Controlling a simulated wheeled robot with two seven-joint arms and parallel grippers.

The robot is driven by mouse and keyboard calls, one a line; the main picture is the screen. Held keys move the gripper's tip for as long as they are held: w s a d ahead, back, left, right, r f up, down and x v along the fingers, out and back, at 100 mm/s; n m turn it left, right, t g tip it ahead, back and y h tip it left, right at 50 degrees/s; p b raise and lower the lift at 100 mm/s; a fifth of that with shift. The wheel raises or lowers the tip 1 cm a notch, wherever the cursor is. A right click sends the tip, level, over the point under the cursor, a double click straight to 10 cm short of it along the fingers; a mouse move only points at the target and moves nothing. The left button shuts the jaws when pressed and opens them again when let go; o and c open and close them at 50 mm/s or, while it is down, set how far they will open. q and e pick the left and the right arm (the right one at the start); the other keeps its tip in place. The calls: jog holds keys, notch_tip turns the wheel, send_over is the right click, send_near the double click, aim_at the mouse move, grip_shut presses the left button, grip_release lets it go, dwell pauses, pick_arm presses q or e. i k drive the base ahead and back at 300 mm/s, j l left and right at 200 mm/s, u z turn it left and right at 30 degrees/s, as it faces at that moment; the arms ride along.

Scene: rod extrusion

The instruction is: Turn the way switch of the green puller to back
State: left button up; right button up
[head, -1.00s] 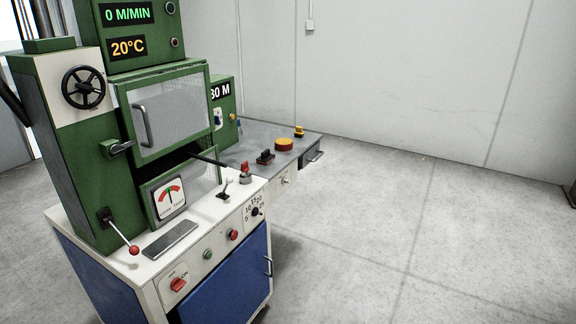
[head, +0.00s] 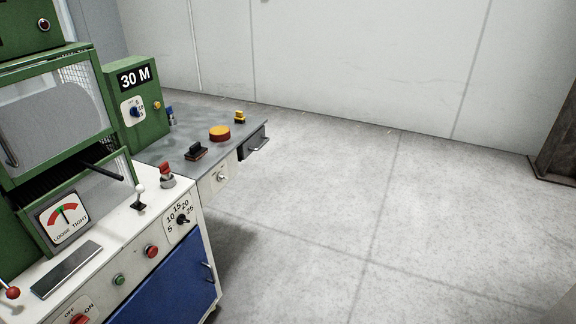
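The green puller (head: 60,115) stands at the left edge on a white and blue cabinet, partly cut off by the frame. Its white top carries a small lever with a white knob (head: 140,189) and a red-topped switch (head: 167,173). A lever with a red ball (head: 12,293) is at the lower left edge. The front panel has a dial marked 5 to 25 (head: 182,220), and an OFF/ON switch (head: 79,319) at the bottom edge. I cannot read which control is the way switch. Neither of my grippers is in view.
A grey bench (head: 168,150) adjoins the cabinet, holding a green box reading 30 M (head: 150,128), a black switch (head: 195,151) and a red and yellow button (head: 220,133). Open concrete floor (head: 330,220) fills the right. A brown metal object (head: 560,150) stands at the right edge.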

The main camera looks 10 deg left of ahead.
aim_at(221, 175)
jog(key=i+l+z, duration=0.3)
jog(key=i, duration=0.4)
jog(key=i+z, duration=0.3)
jog(key=i, duration=0.35)
jog(key=i+u, duration=0.45)
jog(key=i+l+u, duration=0.25)
jog(key=u, duration=0.2)
jog(key=i+l+u, duration=0.7)
jog(key=u, duration=0.2)
jog(key=i+l+u, duration=0.15)
jog(key=l+u, duration=0.3)
jog(key=l, duration=0.2)
jog(key=i+l+u, duration=0.1)
jog(key=l+u, duration=0.35)
jog(key=l, duration=0.1)
